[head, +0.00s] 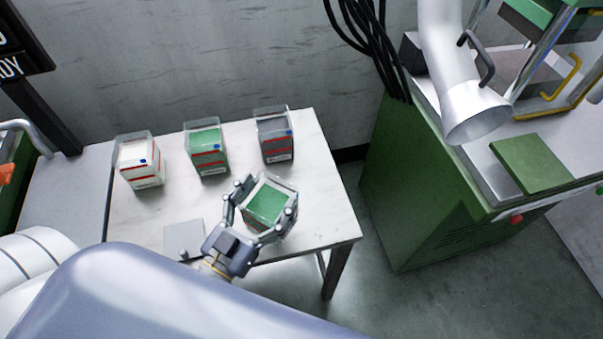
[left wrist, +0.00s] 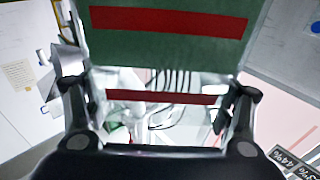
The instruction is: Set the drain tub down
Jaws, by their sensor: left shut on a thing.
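A clear square tub with green granules, which I take to be the drain tub (head: 266,205), is held between the fingers of my left gripper (head: 259,209). The gripper is shut on the tub from its front left side. The tub is over the right front part of the white table (head: 325,215). I cannot tell whether its bottom touches the table top. In the left wrist view the green wall of the tub (left wrist: 165,52), with red bands, fills the upper middle between the two fingers. My right gripper is in neither view.
Along the back of the table stand a white-filled tub (head: 140,162), a green-filled tub (head: 207,150) and a grey-filled tub (head: 274,136). A flat grey square (head: 183,240) lies at the front. A green machine cabinet (head: 420,185) stands to the right, across a floor gap.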

